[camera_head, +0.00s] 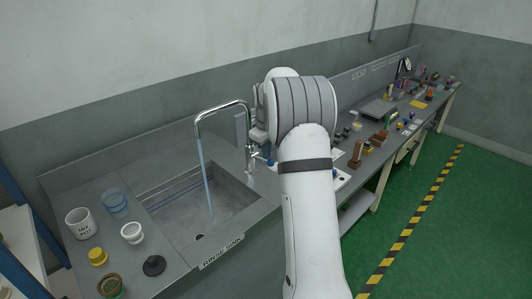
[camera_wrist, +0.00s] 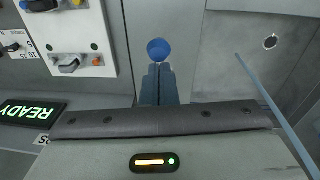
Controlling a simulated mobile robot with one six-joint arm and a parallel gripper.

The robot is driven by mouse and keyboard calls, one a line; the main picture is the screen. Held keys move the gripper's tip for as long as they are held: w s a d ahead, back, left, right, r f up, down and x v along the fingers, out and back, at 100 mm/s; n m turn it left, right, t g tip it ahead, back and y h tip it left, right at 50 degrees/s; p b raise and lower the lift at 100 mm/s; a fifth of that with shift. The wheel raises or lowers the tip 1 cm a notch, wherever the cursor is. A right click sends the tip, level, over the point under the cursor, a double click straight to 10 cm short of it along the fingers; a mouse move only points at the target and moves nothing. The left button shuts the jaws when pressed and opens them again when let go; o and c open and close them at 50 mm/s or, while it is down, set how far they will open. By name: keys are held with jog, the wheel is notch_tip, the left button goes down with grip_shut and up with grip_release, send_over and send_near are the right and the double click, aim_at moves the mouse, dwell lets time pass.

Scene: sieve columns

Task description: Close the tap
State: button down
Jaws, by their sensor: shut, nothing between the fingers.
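The chrome tap (camera_head: 249,145) stands at the sink's right side, its spout arching left over the basin. A blue-tinted stream of water (camera_head: 206,178) runs from the spout into the sink (camera_head: 188,200); the stream also crosses the right of the wrist view (camera_wrist: 272,107). A blue round knob (camera_wrist: 158,50), seemingly the tap's handle end, shows just beyond my fingertips; a blue bit (camera_head: 270,162) shows by the tap. My gripper (camera_wrist: 158,68) is shut and empty, pointing at the knob. Whether it touches the knob I cannot tell. My arm hides part of the tap's surroundings in the head view.
A mug (camera_head: 80,223), a blue glass beaker (camera_head: 115,203), a white cup (camera_head: 132,232) and small lids stand left of the sink. White panels with levers (camera_wrist: 70,40) and a READY sign (camera_wrist: 32,112) lie left in the wrist view. The long bench to the right is cluttered.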

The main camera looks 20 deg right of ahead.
jog(key=shift+s+d+f+t+b, duration=0.2)
jog(key=shift+s+f+t+b, duration=0.25)
jog(key=shift+f+b, duration=0.2)
jog(key=shift+r, duration=0.1)
notch_tip(320, 180, up, 13)
jog(key=a+p, duration=0.1)
jog(key=p, duration=0.1)
jog(key=shift+p, duration=0.35)
